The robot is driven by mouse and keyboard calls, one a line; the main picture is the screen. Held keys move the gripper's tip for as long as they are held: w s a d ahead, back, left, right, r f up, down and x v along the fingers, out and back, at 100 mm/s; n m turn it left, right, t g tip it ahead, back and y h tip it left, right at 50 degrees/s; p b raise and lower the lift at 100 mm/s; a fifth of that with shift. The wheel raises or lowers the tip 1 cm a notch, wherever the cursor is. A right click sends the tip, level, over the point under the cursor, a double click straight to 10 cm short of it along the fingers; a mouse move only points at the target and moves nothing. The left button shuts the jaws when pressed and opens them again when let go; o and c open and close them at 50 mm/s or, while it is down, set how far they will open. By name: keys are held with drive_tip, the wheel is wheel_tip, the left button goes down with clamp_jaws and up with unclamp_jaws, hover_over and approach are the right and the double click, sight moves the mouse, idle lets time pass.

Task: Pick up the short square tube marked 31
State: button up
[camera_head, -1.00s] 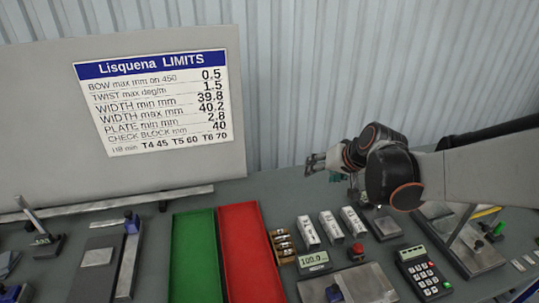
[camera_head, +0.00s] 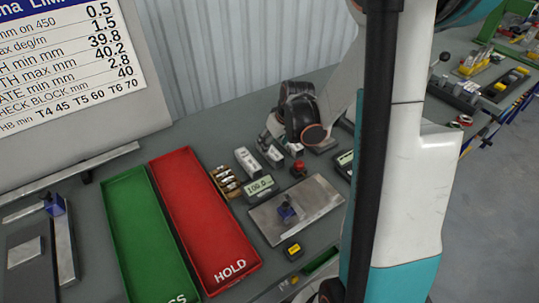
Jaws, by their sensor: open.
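Short pale square tubes lie in a row behind the digital readout. The left tube (camera_head: 247,161) is in clear view, and the middle tube (camera_head: 271,153) is partly covered by my gripper. A third tube (camera_head: 296,149) is mostly hidden by my wrist. No number on any tube can be read at this size, so I cannot tell which is marked 31. My gripper (camera_head: 268,140) is open, low over the row at the middle tube. Its fingertips are small and partly hidden, and I cannot tell whether they touch a tube.
A readout (camera_head: 259,187) and a steel plate with a blue clamp (camera_head: 287,212) stand in front of the tubes. A red HOLD tray (camera_head: 190,207) and a green tray (camera_head: 145,235) lie to the left. A red button (camera_head: 298,168) is close on the right.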

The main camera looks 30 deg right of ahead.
sight(270, 153)
drive_tip(key=x, duration=0.2)
drive_tip(key=b+x, duration=0.2)
drive_tip(key=x, duration=0.1)
drive_tip(key=shift+a+f, duration=0.25)
drive_tip(key=shift+f, duration=0.1)
drive_tip(key=shift+s+r, duration=0.1)
drive_tip(key=c, duration=1.2)
